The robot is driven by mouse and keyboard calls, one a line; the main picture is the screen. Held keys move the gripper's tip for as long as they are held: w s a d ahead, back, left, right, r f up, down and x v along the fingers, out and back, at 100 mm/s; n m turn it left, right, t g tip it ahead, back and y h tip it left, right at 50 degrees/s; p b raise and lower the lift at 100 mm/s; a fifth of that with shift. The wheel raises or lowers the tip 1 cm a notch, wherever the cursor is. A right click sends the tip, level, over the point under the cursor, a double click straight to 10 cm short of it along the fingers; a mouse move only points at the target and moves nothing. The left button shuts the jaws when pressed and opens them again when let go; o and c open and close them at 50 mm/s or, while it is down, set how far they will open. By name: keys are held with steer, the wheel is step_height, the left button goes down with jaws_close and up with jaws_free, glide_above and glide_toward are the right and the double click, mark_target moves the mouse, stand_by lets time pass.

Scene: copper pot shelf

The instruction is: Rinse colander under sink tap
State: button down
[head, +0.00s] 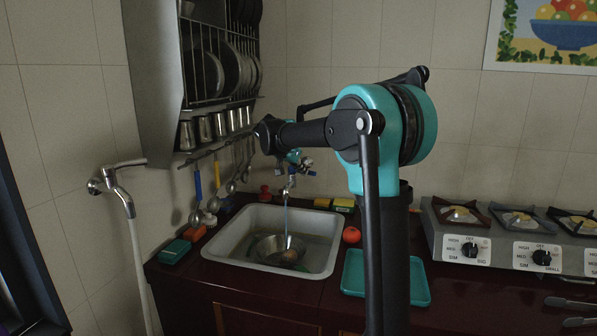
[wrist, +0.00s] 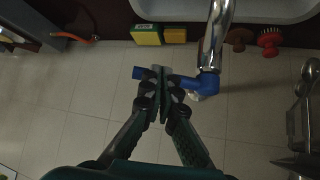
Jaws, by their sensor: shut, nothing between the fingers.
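A metal colander (head: 268,247) sits in the white sink (head: 247,224), with something brownish in it. A thin stream of water (head: 286,217) runs from the sink tap (head: 288,184) down into the colander. In the wrist view, the chrome tap pipe (wrist: 217,35) shows with blue parts (wrist: 207,82) at its base. My gripper (head: 303,163) is at the tap against the back wall. In the wrist view my gripper (wrist: 163,75) is shut and empty, its fingers overlapping the blue parts; I cannot tell whether they touch. The colander is out of the wrist view.
A teal tray (head: 353,272) and a red tomato (head: 351,235) are right of the sink, with a gas stove (head: 507,243) beyond. A rack (head: 215,80) with hanging utensils is above left. Yellow-green sponges (head: 342,203) lie behind the sink. A second tap (head: 122,192) is on the left wall.

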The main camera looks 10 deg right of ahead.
stand_by(0.3)
steer(key=d, duration=0.1)
steer(key=w+d+n+y, duration=0.1)
steer(key=shift+w+d+n+t, duration=0.3)
steer(key=shift+t, duration=0.1)
steer(key=shift+s, duration=0.1)
